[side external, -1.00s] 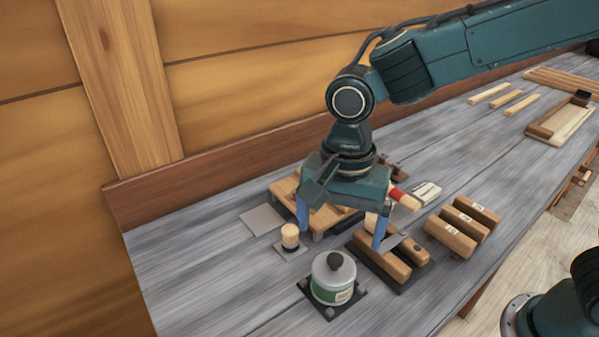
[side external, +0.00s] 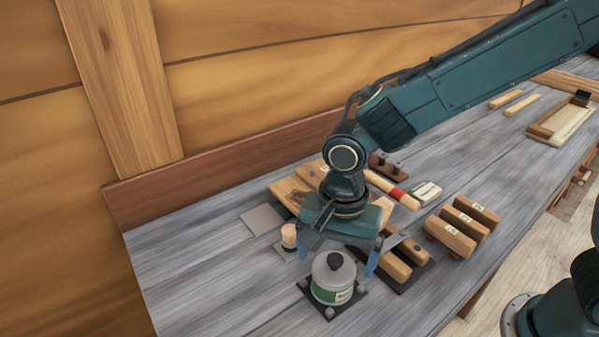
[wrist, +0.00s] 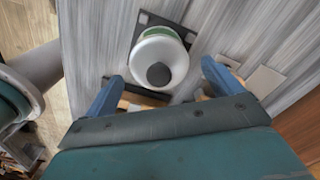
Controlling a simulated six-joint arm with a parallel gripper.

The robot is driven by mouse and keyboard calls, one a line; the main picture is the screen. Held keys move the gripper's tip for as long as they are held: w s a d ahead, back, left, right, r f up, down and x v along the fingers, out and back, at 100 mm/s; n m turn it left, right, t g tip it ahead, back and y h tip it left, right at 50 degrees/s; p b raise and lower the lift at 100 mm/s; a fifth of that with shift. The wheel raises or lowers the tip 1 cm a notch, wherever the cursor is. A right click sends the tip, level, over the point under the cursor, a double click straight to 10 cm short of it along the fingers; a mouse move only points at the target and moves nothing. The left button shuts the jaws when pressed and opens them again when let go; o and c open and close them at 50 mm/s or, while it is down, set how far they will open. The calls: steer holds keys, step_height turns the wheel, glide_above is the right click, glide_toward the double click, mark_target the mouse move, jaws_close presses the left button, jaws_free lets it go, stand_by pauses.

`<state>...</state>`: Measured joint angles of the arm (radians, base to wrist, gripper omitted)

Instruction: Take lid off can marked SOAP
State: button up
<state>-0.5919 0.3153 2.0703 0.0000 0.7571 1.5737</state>
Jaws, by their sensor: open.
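The can (side external: 333,287) has a white body with a green label, whose text is too small to read. Its grey lid (side external: 334,268) is on, with a dark round knob (side external: 335,261) on top. The can stands upright on a dark square base (side external: 318,305). My gripper (side external: 338,262) is open and empty, above and just behind the can in the side view. In the wrist view, the lid (wrist: 158,54) and knob (wrist: 158,75) lie ahead between the two blue fingers (wrist: 157,82), touching neither.
A small wooden-topped peg (side external: 289,236) stands left of my gripper. Wooden blocks (side external: 393,264) on a dark tray lie close to its right. More wooden blocks (side external: 463,230) sit farther right. The bench front left of the can is clear.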

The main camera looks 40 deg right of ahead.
mark_target(336, 255)
steer(key=shift+f, duration=0.15)
stand_by(0.3)
steer(key=c, duration=1.1)
steer(key=shift+o, duration=0.2)
step_height(336, 255, up, 20)
stand_by(0.5)
